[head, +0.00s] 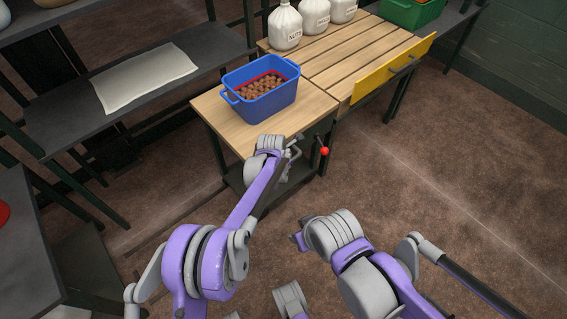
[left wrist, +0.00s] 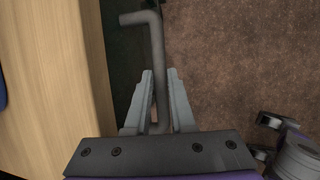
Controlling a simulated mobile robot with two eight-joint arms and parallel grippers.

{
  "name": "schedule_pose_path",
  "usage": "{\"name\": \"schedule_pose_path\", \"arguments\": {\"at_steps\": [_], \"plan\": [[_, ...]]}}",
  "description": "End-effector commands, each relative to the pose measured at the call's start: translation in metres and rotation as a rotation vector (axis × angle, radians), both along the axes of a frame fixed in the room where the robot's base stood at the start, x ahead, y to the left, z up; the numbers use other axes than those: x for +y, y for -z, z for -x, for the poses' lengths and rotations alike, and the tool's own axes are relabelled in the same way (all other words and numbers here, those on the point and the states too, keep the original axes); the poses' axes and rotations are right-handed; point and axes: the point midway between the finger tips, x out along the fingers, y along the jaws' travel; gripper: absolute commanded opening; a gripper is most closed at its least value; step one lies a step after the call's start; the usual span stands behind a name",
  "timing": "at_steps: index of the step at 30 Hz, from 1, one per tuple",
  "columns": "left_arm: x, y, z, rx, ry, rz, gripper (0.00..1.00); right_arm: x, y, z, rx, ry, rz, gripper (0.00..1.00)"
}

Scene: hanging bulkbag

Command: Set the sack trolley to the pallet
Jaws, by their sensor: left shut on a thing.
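A wood-topped, dark-framed stand (head: 218,112), which looks like the sack trolley, is in the middle of the head view. A blue tub (head: 262,104) of brown round pieces stands on it. The slatted wooden platform (head: 345,55), which looks like the pallet, is right behind it; I cannot tell whether they touch. My left gripper (head: 293,150) is at the stand's front right corner. In the left wrist view, its fingers (left wrist: 160,82) are shut on a grey bent bar (left wrist: 154,40) beside the wooden top. My right gripper (head: 299,241) is low over the floor, its fingers unclear.
A red knob (head: 324,151) sticks out beside the stand. Shelving with a pale flat sack (head: 145,76) is at left. The floor at right is clear.

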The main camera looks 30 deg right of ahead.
Motion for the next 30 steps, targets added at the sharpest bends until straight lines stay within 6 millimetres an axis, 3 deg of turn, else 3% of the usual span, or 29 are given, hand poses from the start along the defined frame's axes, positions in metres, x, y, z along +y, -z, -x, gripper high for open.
{"name": "schedule_pose_path", "arguments": {"at_steps": [3, 4, 9, 20, 30], "plan": [[-0.005, -0.001, 0.001, -0.005, 0.003, 0.011, 0.00, 0.000, 0.000, 0.000, 0.000, 0.000, 0.000, 0.44], [-0.005, -0.001, 0.001, -0.005, 0.003, 0.011, 0.26, 0.000, 0.000, 0.000, 0.000, 0.000, 0.000, 0.44], [-0.004, -0.001, 0.000, -0.004, 0.002, 0.008, 0.52, 0.000, 0.000, 0.000, 0.000, 0.000, 0.000, 0.44], [0.000, -0.008, 0.002, -0.004, 0.001, 0.005, 0.52, 0.000, -0.002, 0.000, -0.001, 0.000, 0.000, 0.44], [0.021, -0.067, 0.019, -0.005, 0.001, 0.006, 0.52, 0.000, -0.020, 0.002, -0.007, 0.000, 0.000, 0.44]]}}
